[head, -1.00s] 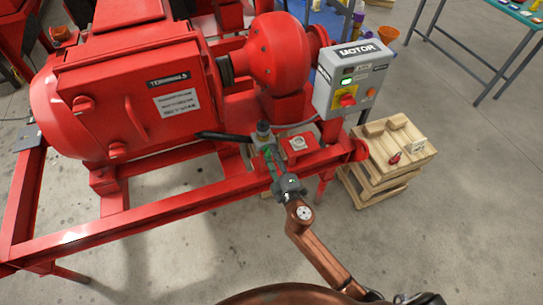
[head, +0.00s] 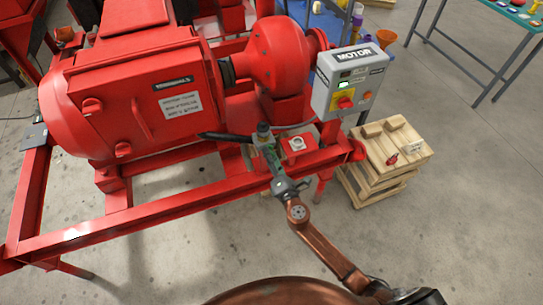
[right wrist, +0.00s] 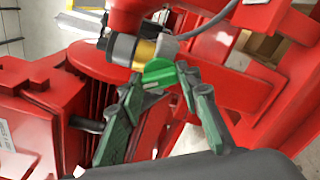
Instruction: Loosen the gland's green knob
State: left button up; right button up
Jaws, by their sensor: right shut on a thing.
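The gland shows in the right wrist view as a grey and yellow fitting (right wrist: 142,50) with the green knob (right wrist: 160,72) at its near end. In the head view the gland (head: 263,129) is a small grey-green upright piece at the frame's front edge, and the knob is mostly hidden by my fingers. My right gripper (head: 267,147) reaches up to it from below. In the right wrist view its two dark green fingers (right wrist: 165,82) close on the knob from both sides. My left gripper is not in view.
The red motor (head: 130,95) and its red frame (head: 150,209) fill the left. A grey MOTOR control box (head: 350,82) stands right of the gland. A black bar (head: 222,137) lies close left of the gland. A wooden crate (head: 395,150) stands on the floor at right.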

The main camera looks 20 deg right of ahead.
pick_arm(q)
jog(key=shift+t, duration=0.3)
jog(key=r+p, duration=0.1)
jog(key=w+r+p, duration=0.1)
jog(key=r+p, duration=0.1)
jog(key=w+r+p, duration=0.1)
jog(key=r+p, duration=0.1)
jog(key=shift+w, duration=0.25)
pick_arm(e)
jog(key=n, duration=1.1)
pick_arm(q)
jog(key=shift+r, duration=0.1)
pick_arm(e)
jog(key=shift+n, duration=0.3)
jog(key=o, duration=1.2)
jog(key=shift+c, duration=0.2)
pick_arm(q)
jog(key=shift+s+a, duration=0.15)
pick_arm(e)
jog(key=shift+s, duration=0.1)
jog(key=s, duration=1.1)
jog(key=shift+s+d, duration=0.15)
jog(key=shift+s, duration=0.25)
